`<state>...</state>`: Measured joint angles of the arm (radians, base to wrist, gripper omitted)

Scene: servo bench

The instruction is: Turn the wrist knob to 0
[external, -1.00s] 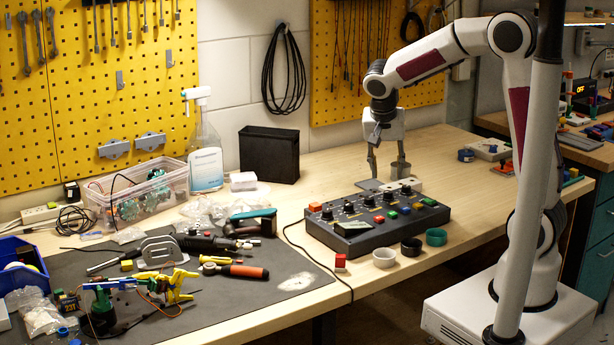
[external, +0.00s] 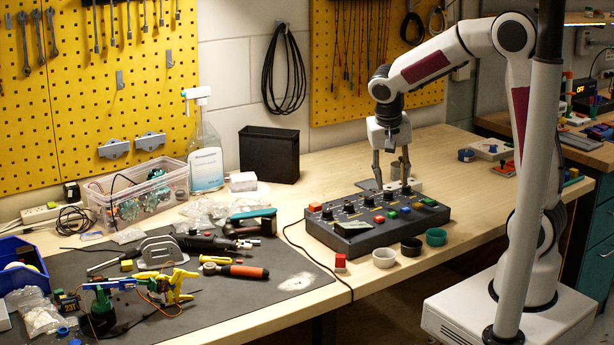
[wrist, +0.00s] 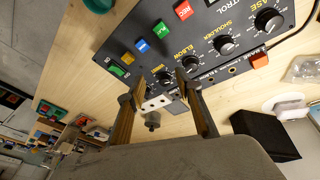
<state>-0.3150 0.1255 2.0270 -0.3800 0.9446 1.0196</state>
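A dark control box (external: 345,240) with a row of black knobs and coloured buttons stands on the wooden bench. In the wrist view its panel (wrist: 205,62) carries the labels BASE, SHOULDER, ELBOW and a small one that looks like WRIST. The wrist knob (wrist: 164,77) is the black knob past the elbow knob (wrist: 190,62), partly hidden near a fingertip; its pointer is too small to read. My gripper (external: 391,186) points down over the box's back edge. It is open in the wrist view (wrist: 158,86), fingers apart around the knob's area, with nothing visibly held; contact cannot be told.
A pale block with holes (wrist: 156,102) and a metal cylinder (wrist: 152,122) lie just behind the box. White (external: 384,257), black (external: 411,246) and green (external: 436,237) cups stand before it. A black bin (external: 269,154) is at the back left.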

